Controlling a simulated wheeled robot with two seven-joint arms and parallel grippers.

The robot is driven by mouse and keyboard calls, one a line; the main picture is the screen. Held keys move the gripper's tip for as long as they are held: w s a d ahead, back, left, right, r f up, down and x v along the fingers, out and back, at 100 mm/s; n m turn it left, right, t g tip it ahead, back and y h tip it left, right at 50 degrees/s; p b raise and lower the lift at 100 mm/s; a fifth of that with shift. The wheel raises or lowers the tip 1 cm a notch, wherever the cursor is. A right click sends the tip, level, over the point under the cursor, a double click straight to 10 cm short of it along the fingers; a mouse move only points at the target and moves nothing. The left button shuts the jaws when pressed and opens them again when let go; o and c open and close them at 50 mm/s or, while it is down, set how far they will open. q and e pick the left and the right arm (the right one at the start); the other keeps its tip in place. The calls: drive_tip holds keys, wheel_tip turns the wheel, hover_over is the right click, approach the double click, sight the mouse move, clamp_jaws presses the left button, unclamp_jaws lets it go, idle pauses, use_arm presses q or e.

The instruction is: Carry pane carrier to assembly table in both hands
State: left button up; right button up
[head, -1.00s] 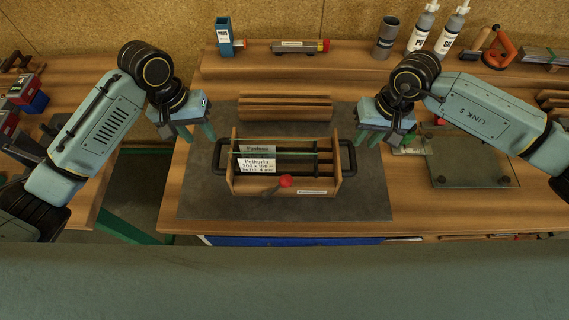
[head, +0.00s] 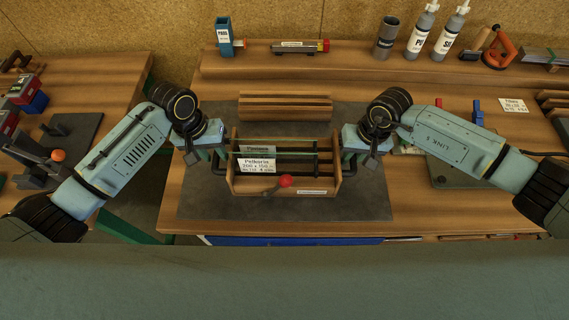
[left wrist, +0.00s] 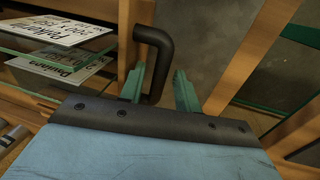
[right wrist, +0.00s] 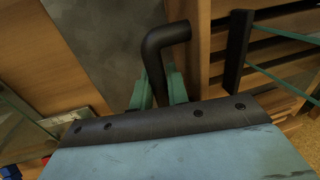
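The pane carrier (head: 240,183) is a wooden box with glass panes, labels, a red-knobbed lever and a black handle at each end. It stands upright on a dark mat on the assembly table. My left gripper (head: 219,160) is at its left handle. In the left wrist view, that handle (left wrist: 155,45) passes between the spread fingers, nearer one finger, with a gap to the other. My right gripper (head: 353,160) is at the right handle. In the right wrist view, its fingers sit close against both sides of that handle (right wrist: 160,40). The fingertips are partly hidden in the head view.
A slatted wooden rack (head: 285,107) stands behind the carrier. Bottles (head: 422,32), a grey cup (head: 386,38) and a blue holder (head: 224,36) stand on the back shelf. Another bench (head: 95,75) is at left, across a floor gap. The mat (head: 290,208) is bare in front.

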use_arm(q)
drive_tip(key=shift+c, duration=1.2)
use_arm(e)
drive_tip(key=shift+c, duration=1.2)
use_arm(q)
clamp_jaws()
use_arm(e)
clamp_jaws()
use_arm(q)
drive_tip(key=shift+r, duration=0.15)
use_arm(e)
drive_tip(key=shift+w+r, duration=0.1)
drive_tip(key=shift+r, duration=0.1)
